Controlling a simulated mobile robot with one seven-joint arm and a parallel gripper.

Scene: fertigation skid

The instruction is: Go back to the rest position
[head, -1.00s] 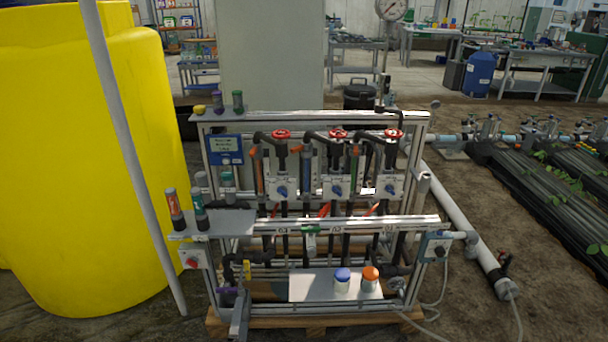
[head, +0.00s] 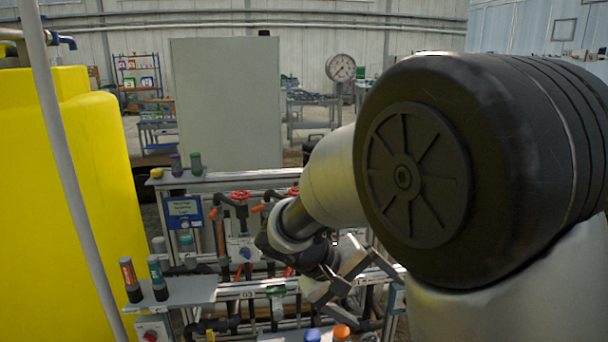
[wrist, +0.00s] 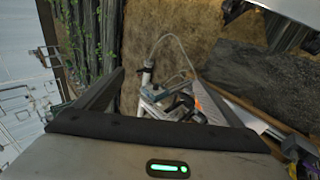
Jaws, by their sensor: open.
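My gripper (head: 362,276) is in the head view in front of the skid's right half, at the end of my arm, which reaches in from the right. Its two fingers stand apart with nothing between them. In the wrist view the open fingers (wrist: 158,92) spread either side of a view down to the ground and part of the skid (wrist: 185,100). I cannot tell how far the fingers are from the skid frame.
The skid's upper rail (head: 225,180) and small side shelf (head: 185,292) carry upright bottles. A blue-capped jar (head: 312,334) and an orange-capped jar (head: 341,332) stand low in front. A yellow tank (head: 60,200) and slanted grey pole (head: 62,150) are at left.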

